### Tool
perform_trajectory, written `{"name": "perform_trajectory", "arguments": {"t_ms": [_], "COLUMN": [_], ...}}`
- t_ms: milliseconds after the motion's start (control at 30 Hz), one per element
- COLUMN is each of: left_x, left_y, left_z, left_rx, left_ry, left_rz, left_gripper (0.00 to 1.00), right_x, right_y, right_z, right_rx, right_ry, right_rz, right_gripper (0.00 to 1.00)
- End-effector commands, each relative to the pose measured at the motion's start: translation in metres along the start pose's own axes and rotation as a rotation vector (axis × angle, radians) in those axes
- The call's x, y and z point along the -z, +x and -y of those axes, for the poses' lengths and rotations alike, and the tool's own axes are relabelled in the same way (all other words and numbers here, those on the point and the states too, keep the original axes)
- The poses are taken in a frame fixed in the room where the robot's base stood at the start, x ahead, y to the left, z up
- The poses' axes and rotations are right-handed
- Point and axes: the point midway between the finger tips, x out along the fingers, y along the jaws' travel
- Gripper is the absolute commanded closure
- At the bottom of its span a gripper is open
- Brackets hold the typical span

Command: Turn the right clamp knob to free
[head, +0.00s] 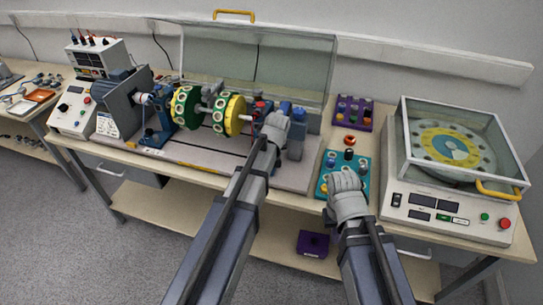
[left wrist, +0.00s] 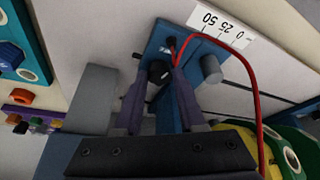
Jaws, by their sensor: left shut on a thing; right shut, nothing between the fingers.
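The right clamp knob (left wrist: 158,72) is black and sits on a blue bearing-stand foot (left wrist: 190,42) in the left wrist view. My left gripper (left wrist: 160,82) is shut on the knob, one purple finger on each side. In the head view my left gripper (head: 275,122) is at the right end of the rotor rig, and its hand hides the knob. The knob's exact setting cannot be read. My right gripper (head: 344,181) is shut and empty over the front of the teal tray (head: 325,187).
A red cable (left wrist: 252,85) loops close beside the left fingers. The rotor with green and yellow discs (head: 230,114) is left of that hand. A clear hinged cover (head: 290,62) stands open behind. A purple tray (head: 369,120) and a balancing machine (head: 450,212) are at right.

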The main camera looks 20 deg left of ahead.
Motion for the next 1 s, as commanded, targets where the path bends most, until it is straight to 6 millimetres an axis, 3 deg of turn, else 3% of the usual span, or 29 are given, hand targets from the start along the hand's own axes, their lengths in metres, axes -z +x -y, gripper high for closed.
{"name": "perform_trajectory", "arguments": {"t_ms": [267, 300, 533, 1000], "left_x": [-0.0004, -0.0004, -0.0003, 0.0005], "left_y": [0.0, 0.0, 0.0, -0.0084], "left_z": [0.0001, 0.0001, 0.0, 0.0], "left_rx": [0.0, 0.0, 0.0, 0.0], "left_ry": [0.0, 0.0, 0.001, 0.001], "left_rz": [0.002, 0.002, 0.001, 0.001], "left_gripper": [1.0, 0.58, 0.33, 0.31], "right_x": [0.0, 0.0, 0.0, -0.0005], "right_y": [0.0, 0.0, 0.0, -0.008], "right_z": [0.0, 0.0, 0.0, -0.0008], "right_rx": [0.0, 0.0, 0.0, 0.0], "right_ry": [0.0, 0.0, 0.0, 0.0], "right_rz": [0.0, 0.0, 0.0, 0.0], "right_gripper": [1.0, 1.0, 1.0, 1.0]}}
